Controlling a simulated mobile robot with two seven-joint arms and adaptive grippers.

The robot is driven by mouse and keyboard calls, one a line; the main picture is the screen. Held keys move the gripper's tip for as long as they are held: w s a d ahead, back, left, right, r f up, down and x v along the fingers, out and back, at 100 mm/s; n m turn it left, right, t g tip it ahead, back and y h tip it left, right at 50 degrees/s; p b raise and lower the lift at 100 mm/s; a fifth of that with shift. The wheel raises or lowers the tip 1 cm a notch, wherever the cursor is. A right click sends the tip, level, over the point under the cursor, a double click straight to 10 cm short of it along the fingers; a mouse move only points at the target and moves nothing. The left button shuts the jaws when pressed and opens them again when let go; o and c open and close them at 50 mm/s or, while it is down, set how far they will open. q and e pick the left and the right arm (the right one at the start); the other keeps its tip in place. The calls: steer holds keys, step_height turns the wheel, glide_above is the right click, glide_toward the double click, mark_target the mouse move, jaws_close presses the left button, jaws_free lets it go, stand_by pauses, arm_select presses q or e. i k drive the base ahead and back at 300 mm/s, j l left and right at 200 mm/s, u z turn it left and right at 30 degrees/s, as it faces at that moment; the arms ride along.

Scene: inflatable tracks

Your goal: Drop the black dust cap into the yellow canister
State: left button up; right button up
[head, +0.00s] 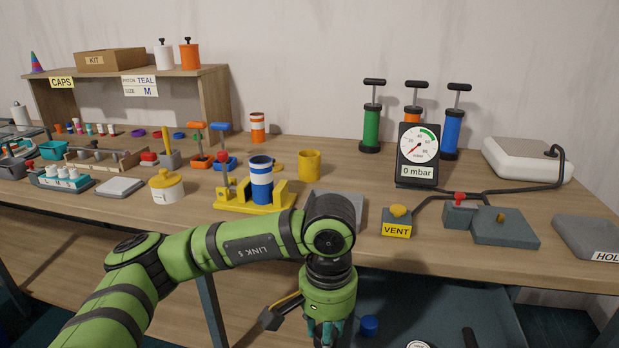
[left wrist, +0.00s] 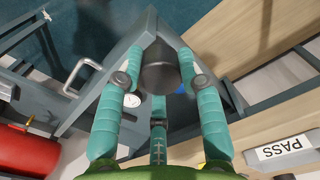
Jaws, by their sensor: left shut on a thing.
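My left gripper (head: 325,335) hangs in front of the table's front edge, below the tabletop, at the bottom of the head view. In the left wrist view its three teal fingers (left wrist: 160,75) are shut on the black dust cap (left wrist: 160,58), a dark round piece at the fingertips. The cap is hidden in the head view. The yellow canister (head: 309,164) stands upright on the table, beyond my left arm, behind and right of a yellow stand with a blue-and-white striped cylinder. Its top looks open. My right gripper is not in view.
The yellow stand (head: 227,208) and grey gauge block (head: 417,156) flank the canister. A yellow-lidded white jar (head: 166,190) stands left. Pumps (head: 371,125) stand behind; the VENT box (head: 397,225) is front right. A blue piece (head: 369,325) lies below the table edge.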

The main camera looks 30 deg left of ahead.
mark_target(310, 176)
steer(key=j+z, duration=0.15)
steer(key=j, duration=0.5)
steer(key=k+j+z, duration=0.2)
steer(key=j, duration=0.5)
steer(key=j+z, duration=0.15)
steer(key=j, duration=0.5)
